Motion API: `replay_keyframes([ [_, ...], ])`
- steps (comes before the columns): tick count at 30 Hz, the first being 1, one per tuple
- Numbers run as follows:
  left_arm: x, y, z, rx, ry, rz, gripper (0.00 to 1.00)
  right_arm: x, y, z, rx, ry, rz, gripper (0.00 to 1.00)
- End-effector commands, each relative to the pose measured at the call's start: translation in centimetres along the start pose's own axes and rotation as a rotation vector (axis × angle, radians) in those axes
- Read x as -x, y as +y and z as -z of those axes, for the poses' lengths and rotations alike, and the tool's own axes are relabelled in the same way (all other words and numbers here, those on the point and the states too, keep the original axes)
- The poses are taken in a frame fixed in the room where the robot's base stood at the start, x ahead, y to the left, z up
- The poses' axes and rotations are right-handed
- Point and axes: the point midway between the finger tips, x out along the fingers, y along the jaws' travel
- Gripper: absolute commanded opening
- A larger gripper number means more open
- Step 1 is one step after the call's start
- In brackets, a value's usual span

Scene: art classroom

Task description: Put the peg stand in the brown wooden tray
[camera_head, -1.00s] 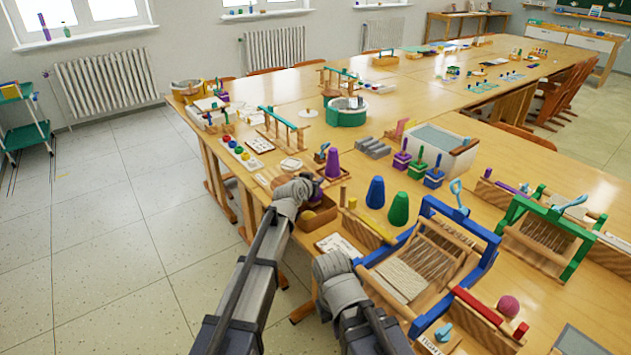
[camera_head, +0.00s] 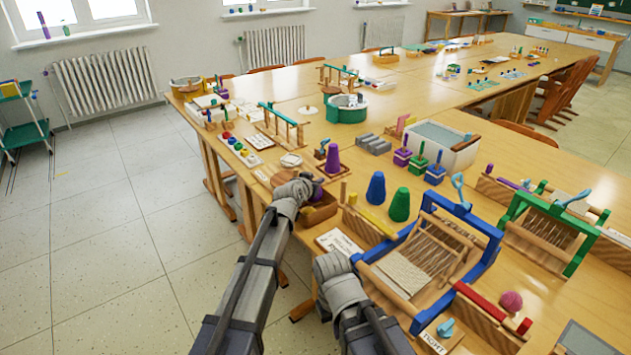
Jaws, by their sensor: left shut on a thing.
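My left gripper (camera_head: 312,188) is over the near-left table edge, just above a small brown wooden tray (camera_head: 322,214). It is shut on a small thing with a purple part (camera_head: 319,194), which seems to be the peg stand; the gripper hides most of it. I cannot tell whether it touches the tray. The tray's left side is hidden behind my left arm. My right gripper (camera_head: 333,265) is lower, at the table's edge beside the blue loom; its fingers cannot be made out.
A purple cone (camera_head: 333,158) stands just behind the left gripper. Blue (camera_head: 376,188) and green (camera_head: 400,205) cones stand to the right, past a wooden block rack (camera_head: 366,226). A blue loom (camera_head: 462,212) fills the table at right. Floor is clear at left.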

Motion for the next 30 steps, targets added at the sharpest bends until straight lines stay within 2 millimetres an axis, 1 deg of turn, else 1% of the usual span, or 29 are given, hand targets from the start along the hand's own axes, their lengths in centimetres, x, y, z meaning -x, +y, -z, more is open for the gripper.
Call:
replay_keyframes([
  [13,-0.02,0.0,-0.05,0.0,0.0,0.0,0.0,-0.05,-0.01,0.0,0.0,0.0,0.0,0.0],
  [14,-0.02,0.0,-0.05,0.0,0.0,0.0,0.25,-0.05,-0.01,0.0,0.0,0.0,0.0,0.0],
  [21,-0.02,0.0,-0.05,0.0,0.0,0.0,0.52,-0.06,-0.01,0.0,0.0,0.0,0.0,0.0],
  [23,-0.03,0.0,-0.05,0.0,0.0,0.0,0.58,-0.06,-0.01,0.0,0.0,0.0,0.0,0.0],
  [30,0.0,0.0,-0.05,0.0,0.0,0.0,0.58,-0.05,-0.01,0.0,0.0,0.0,0.0,0.0],
])
